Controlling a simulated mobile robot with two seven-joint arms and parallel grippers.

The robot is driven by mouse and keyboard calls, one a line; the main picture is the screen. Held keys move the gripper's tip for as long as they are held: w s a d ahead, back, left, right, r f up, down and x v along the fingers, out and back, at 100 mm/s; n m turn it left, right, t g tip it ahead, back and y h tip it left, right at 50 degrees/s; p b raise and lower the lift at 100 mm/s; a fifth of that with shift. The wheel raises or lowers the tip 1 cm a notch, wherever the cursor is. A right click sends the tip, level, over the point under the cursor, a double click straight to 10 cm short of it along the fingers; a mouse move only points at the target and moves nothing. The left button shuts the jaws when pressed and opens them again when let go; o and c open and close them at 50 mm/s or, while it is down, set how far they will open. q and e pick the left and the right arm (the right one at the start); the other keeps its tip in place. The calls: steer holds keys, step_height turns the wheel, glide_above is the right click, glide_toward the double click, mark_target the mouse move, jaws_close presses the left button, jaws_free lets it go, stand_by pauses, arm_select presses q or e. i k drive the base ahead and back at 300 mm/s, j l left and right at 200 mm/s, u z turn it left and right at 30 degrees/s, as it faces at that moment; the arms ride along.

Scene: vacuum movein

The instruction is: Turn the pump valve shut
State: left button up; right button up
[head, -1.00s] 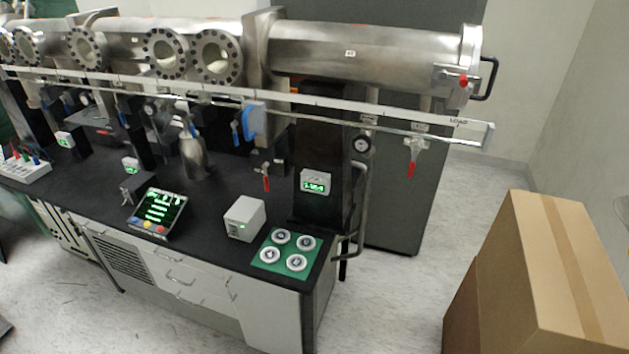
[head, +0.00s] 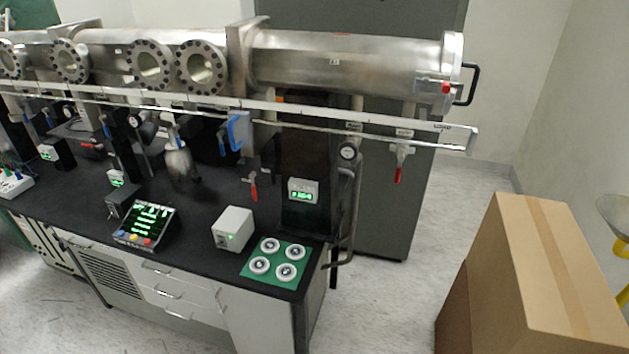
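Several valves hang below the long steel chamber (head: 345,62). One valve with a red handle (head: 254,190) pointing down is above the bench, left of the black column. Another red-handled valve (head: 399,174) hangs at the right end, near the door with a black handle, its handle also pointing down. A valve with a large blue handle (head: 236,133) is left of the column, and smaller blue handles show farther left. The labels are too small to read, so I cannot tell which valve is the pump's. Neither of my grippers is in view.
The black bench (head: 205,205) carries a control panel (head: 147,223), a white box (head: 233,229) and a green mat (head: 251,270) with several round flanges. A long rail (head: 340,121) runs before the valves. A cardboard box (head: 493,262) stands at right. Floor between is clear.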

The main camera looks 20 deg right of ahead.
mark_target(348, 151)
steer(key=z, duration=0.7)
